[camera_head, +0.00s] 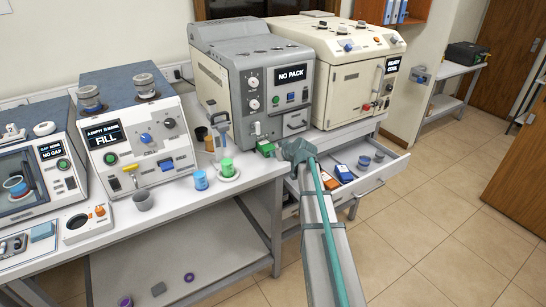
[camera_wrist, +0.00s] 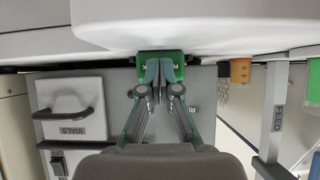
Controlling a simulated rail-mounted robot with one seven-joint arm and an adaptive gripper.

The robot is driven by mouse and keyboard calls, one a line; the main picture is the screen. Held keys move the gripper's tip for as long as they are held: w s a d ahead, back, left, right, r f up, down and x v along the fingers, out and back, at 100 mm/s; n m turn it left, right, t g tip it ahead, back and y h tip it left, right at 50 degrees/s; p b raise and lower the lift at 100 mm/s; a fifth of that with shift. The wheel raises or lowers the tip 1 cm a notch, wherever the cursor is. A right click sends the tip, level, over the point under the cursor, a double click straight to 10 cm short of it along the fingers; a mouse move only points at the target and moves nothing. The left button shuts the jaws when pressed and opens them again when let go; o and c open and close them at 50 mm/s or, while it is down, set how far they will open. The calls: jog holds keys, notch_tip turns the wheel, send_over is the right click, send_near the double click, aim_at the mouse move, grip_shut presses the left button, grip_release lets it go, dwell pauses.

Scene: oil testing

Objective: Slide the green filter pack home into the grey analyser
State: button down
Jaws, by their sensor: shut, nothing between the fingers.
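The grey analyser (camera_head: 235,75) stands at the back of the bench, its screen (camera_head: 291,75) reading "NO PACK". The green filter pack (camera_head: 265,148) is low at the analyser's front, by the bench edge. It also shows in the wrist view (camera_wrist: 175,57), partly hidden behind my fingertips. My gripper (camera_head: 284,149) is just right of the pack. In the wrist view my gripper (camera_wrist: 158,68) has its fingers together, tips at the pack's near face, with nothing held between them. I cannot tell whether they touch it, or how deep the pack sits.
The analyser's "VIALS" drawer handle (camera_wrist: 66,113) and a "FEED" lever (camera_wrist: 275,115) flank my fingers in the wrist view. An open drawer (camera_head: 385,170) holds a blue pack (camera_head: 344,173), an orange pack (camera_head: 362,185) and grey cups. A green cup (camera_head: 227,167) stands on a saucer to the left.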

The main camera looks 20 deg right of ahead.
jog(key=shift+w+a+b, duration=0.15)
jog(key=shift+w, duration=0.6)
jog(key=shift+w+a+b, duration=0.1)
jog(key=shift+w+b, duration=0.05)
jog(key=shift+w, duration=0.55)
jog(key=shift+s, duration=0.1)
jog(key=shift+s+f+v, duration=0.1)
jog(key=shift+f+v, duration=0.05)
jog(key=shift+v, duration=1.3)
jog(key=shift+s+f+v, duration=0.15)
jog(key=shift+f+v, duration=0.05)
jog(key=shift+v, duration=1.25)
jog(key=shift+s+f+v, duration=0.1)
jog(key=shift+f+v, duration=0.05)
jog(key=shift+v, duration=1.3)
